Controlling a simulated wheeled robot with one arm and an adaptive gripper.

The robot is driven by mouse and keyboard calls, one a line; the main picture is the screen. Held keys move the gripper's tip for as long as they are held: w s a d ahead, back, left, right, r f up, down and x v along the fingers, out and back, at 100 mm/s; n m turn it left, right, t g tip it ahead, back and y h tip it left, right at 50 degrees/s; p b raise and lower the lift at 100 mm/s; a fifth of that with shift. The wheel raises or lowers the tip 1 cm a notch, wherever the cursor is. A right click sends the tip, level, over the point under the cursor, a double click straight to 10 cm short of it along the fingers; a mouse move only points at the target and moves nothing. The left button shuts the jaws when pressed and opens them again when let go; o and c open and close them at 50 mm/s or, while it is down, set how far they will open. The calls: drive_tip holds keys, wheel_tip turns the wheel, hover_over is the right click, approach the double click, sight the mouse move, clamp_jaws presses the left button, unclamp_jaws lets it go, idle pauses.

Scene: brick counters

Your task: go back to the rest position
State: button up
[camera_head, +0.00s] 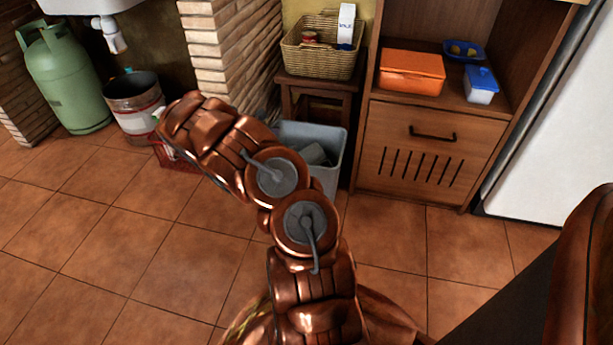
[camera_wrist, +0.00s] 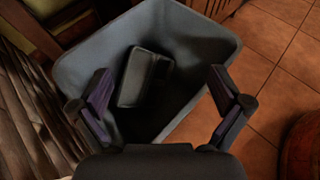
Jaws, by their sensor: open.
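My arm stretches forward from the bottom of the head view, bent at two round joints, and its far end points to the upper left. The gripper itself is not clearly visible there. In the wrist view my gripper (camera_wrist: 165,92) is open, with its two dark fingers apart and nothing between them touching. Beyond the fingers is a grey bin (camera_wrist: 205,35), open at the top. A dark box-shaped item (camera_wrist: 135,78) lies inside it. The bin also shows behind my arm in the head view (camera_head: 328,172), partly hidden.
A wooden cabinet (camera_head: 430,150) stands right of the bin, holding an orange box (camera_head: 411,72). A wicker basket (camera_head: 322,50) sits on a small stand behind the bin. A green gas cylinder (camera_head: 62,80) and a metal bucket (camera_head: 134,103) stand left. Tiled floor (camera_head: 120,250) is clear at left.

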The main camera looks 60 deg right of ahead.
drive_tip(key=shift+v, duration=1.2)
drive_tip(key=shift+r, duration=0.1)
